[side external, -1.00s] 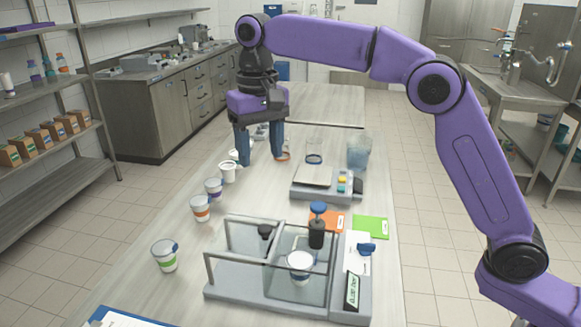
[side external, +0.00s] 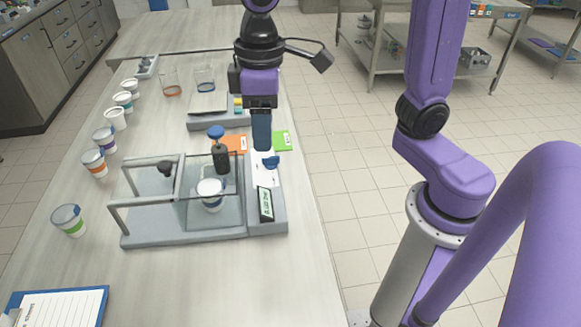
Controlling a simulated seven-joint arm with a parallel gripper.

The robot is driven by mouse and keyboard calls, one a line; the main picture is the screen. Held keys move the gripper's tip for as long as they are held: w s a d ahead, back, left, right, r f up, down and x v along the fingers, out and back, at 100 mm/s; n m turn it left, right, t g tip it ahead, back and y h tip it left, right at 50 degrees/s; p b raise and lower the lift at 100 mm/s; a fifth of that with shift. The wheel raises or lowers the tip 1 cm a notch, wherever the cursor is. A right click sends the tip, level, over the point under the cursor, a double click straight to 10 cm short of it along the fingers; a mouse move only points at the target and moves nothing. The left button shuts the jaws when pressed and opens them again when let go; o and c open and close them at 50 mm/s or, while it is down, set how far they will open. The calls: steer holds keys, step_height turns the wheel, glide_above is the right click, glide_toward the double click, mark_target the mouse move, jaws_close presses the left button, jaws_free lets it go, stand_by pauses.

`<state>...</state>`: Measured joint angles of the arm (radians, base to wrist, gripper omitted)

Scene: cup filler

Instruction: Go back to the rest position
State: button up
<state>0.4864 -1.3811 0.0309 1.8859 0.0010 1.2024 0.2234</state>
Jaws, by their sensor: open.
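My gripper (side external: 262,130) points down above the right end of the cup filler (side external: 180,235), near its control panel. One finger hides the other in this view, and I see nothing held between them. The cup filler is a grey frame with clear panels. A white cup with a blue band (side external: 210,194) stands inside it, below a dark nozzle with a blue top (side external: 219,152). A black display (side external: 266,204) with green text sits on the filler's right side, with a blue knob (side external: 271,161) behind it.
Several cups stand along the table's left side, including an orange-banded one (side external: 95,164) and a green-banded one (side external: 69,220). A scale (side external: 208,103), glass beakers (side external: 171,83) and orange and green cards (side external: 282,140) lie behind the filler. A clipboard (side external: 62,306) lies front left.

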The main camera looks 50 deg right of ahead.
steer(key=s+d+f+n, duration=0.2)
steer(key=s+d+f, duration=0.1)
steer(key=s+d, duration=0.3)
steer(key=s+d+f+n, duration=0.3)
steer(key=s+d, duration=0.3)
steer(key=s, duration=0.2)
steer(key=shift+s+f, duration=0.2)
steer(key=shift+f, duration=0.55)
